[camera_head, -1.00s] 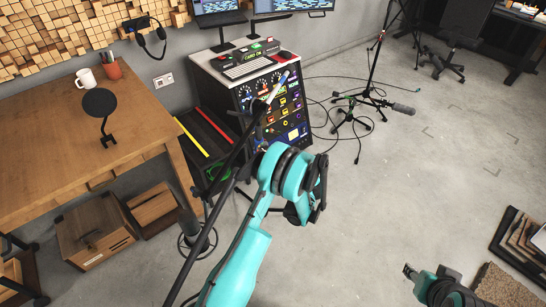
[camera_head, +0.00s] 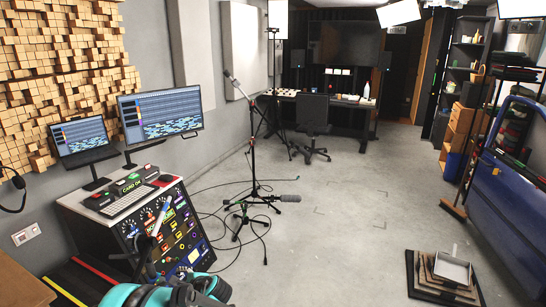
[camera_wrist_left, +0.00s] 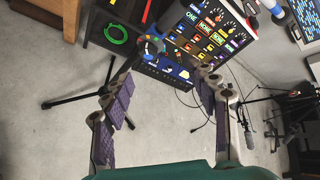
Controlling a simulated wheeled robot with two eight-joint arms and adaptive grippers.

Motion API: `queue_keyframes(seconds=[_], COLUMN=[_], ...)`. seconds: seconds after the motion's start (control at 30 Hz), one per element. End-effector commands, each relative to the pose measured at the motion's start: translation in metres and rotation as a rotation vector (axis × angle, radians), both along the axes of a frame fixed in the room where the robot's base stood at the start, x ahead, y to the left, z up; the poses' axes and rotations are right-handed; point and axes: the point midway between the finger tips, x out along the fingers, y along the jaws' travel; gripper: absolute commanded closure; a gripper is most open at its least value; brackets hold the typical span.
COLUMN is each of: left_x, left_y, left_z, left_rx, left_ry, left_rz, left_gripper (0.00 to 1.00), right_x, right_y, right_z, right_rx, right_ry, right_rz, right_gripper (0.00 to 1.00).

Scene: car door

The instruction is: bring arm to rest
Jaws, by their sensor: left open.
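My left arm (camera_head: 165,292) shows only as a teal and black piece at the bottom edge of the head view, in front of the control console (camera_head: 165,230). In the left wrist view my left gripper (camera_wrist_left: 165,80) has its two dark padded fingers spread apart, with nothing between them. The floor and the console front (camera_wrist_left: 205,35) lie beyond the fingers. My right arm and gripper are not in view.
A microphone stand (camera_head: 253,140) with cables stands right of the console.

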Motion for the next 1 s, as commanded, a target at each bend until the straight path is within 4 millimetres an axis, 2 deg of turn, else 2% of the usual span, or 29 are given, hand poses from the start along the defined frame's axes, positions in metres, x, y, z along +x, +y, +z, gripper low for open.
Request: queue_keyframes(seconds=[0.03, 0.2, 0.43, 0.6, 0.8, 0.9, 1.0], left_x=[-0.012, -0.054, -0.129, -0.191, -0.255, -0.277, -0.290], left_y=[-0.004, -0.025, -0.059, -0.087, -0.120, -0.132, -0.140], left_z=[0.017, 0.062, 0.102, 0.116, 0.117, 0.113, 0.111], left_rx=[-0.069, -0.330, -0.680, -0.936, -1.208, -1.306, -1.367], left_ry=[-0.032, -0.150, -0.286, -0.367, -0.436, -0.455, -0.467], left_rz=[0.025, 0.130, 0.307, 0.461, 0.652, 0.730, 0.780], left_gripper=[0.41, 0.41, 0.41, 0.41, 0.41, 0.41, 0.41], right_x=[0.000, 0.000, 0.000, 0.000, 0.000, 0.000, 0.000], right_y=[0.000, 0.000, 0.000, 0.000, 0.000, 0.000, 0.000], right_z=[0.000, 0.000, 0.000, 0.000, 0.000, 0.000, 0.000], right_rx=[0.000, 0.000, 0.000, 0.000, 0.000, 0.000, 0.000], right_ry=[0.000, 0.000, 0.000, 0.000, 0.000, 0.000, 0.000], right_rz=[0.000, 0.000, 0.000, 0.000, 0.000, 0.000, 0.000], right_gripper=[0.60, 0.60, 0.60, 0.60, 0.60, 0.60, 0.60])
